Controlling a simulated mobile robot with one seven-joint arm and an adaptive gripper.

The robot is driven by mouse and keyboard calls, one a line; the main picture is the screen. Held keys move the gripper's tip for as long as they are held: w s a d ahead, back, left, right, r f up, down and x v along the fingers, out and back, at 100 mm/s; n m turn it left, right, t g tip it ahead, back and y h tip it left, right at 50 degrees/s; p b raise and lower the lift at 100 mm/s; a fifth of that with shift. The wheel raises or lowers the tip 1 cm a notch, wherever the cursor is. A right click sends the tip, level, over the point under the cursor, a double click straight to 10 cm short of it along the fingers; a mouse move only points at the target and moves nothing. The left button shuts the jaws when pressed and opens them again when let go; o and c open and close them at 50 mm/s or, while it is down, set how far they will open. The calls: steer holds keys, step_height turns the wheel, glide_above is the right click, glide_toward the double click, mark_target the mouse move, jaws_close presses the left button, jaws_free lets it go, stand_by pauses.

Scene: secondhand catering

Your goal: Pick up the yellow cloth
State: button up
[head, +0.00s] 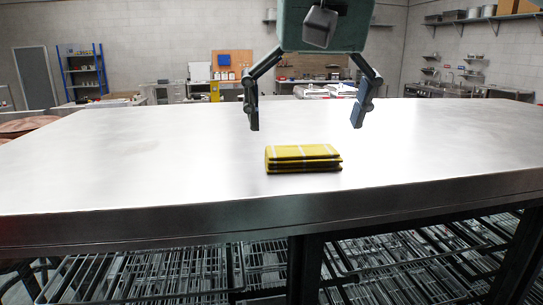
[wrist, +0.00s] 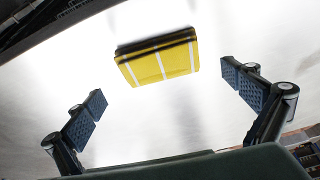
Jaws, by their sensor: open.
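The yellow cloth (head: 303,160) is folded into a flat stack with pale stripes and lies on the steel table (head: 130,165), close to its front edge. It also shows in the wrist view (wrist: 160,62), near the top middle, beyond the fingertips. My gripper (head: 306,115) is open and empty, above the table with its fingers pointing down. In the head view its fingertips are higher in the picture than the cloth, one to each side. In the wrist view the two fingers (wrist: 170,95) are wide apart and neither touches the cloth.
The tabletop around the cloth is bare. Wire racks (head: 185,270) sit below the table's front edge. A blue shelf unit (head: 84,72), counters and wall shelves stand far behind. Brownish round shapes (head: 22,126) show at the far left beside the table.

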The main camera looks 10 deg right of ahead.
mark_target(303, 150)
steer(key=shift+x, duration=2.4)
steer(key=shift+s, duration=0.1)
steer(key=c, duration=1.1)
steer(key=shift+r, duration=0.15)
